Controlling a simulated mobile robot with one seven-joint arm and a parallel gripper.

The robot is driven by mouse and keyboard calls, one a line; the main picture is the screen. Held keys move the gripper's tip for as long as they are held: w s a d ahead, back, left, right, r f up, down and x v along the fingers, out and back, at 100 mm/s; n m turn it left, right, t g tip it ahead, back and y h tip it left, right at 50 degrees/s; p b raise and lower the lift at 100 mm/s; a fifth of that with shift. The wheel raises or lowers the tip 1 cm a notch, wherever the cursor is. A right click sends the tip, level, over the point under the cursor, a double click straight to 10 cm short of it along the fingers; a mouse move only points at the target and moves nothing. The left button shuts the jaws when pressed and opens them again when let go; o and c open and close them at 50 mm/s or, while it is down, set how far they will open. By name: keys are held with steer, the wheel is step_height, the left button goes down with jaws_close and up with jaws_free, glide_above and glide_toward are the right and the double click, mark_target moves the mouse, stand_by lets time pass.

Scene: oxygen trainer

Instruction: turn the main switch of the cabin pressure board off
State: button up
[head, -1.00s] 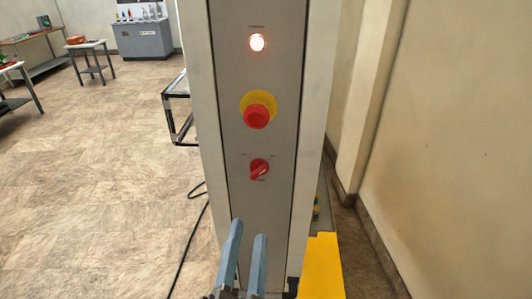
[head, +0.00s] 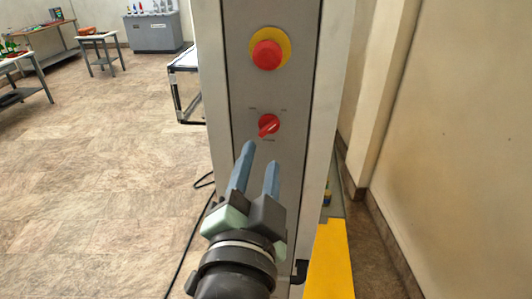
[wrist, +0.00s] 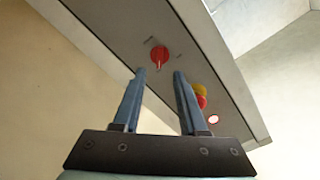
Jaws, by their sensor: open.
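The main switch (head: 268,125) is a red rotary knob on the narrow grey face of the cabin pressure board (head: 237,110). Its handle is tilted, with the lower end toward the left in the head view. Small labels surround it, too small to read. My gripper (head: 259,158) is open and empty, its two blue fingers pointing at the panel just below the switch. In the wrist view the switch (wrist: 159,56) shows beyond the gap between the fingertips (wrist: 160,73), apart from them.
A red emergency button on a yellow disc (head: 267,54) sits above the switch. A lit lamp (wrist: 213,119) shows in the wrist view. A yellow surface (head: 330,260) lies at the lower right, near the wall (head: 430,130). Open floor (head: 100,190) is on the left.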

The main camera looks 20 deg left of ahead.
mark_target(267, 131)
steer(key=p+x, duration=0.2)
steer(key=x, duration=0.4)
steer(key=shift+s+r, duration=0.1)
steer(key=shift+p+x, duration=0.3)
steer(key=shift+x, duration=0.5)
jaws_close()
